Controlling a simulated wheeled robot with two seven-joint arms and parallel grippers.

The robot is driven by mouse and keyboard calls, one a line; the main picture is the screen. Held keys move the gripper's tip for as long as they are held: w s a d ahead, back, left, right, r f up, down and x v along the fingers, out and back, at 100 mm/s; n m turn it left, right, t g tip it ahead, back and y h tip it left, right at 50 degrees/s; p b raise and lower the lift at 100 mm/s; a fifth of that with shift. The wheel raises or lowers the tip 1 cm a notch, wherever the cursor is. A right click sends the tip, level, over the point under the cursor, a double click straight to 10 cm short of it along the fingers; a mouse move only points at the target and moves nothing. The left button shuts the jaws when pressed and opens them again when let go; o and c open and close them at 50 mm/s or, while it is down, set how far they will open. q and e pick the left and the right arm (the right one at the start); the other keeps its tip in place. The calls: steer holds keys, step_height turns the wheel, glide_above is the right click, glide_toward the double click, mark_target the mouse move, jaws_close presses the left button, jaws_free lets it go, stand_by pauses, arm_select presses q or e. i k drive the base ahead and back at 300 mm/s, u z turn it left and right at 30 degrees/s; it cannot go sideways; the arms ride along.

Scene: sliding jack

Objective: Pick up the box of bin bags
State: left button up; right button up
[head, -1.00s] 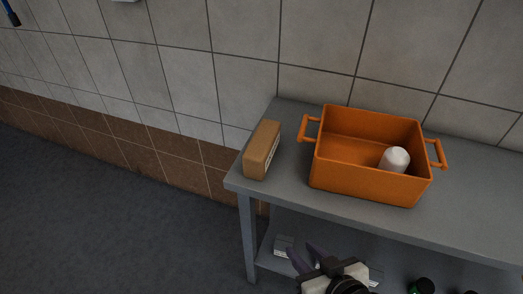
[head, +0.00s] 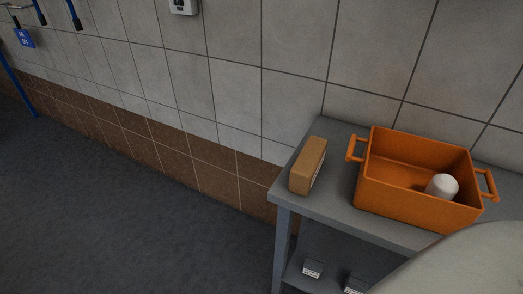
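A brown cardboard box (head: 308,165), which looks like the box of bin bags, stands upright near the left end of the grey table (head: 331,205). A label shows on its right side, too small to read. Neither of my grippers shows in the head view now. A large pale rounded shape, which looks like part of my own arm, covers the lower right corner and hides part of the table.
An orange bin (head: 413,202) with two handles stands right of the box and holds a white cylinder (head: 441,186). Small boxes (head: 312,268) sit on the lower shelf. A tiled wall (head: 237,92) runs behind. The floor (head: 120,215) to the left is clear.

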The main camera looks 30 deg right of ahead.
mark_target(303, 172)
steer(key=u, duration=0.05)
steer(key=i, duration=2.95)
steer(key=z, duration=4.45)
steer(key=i, duration=0.5)
steer(key=z, duration=0.05)
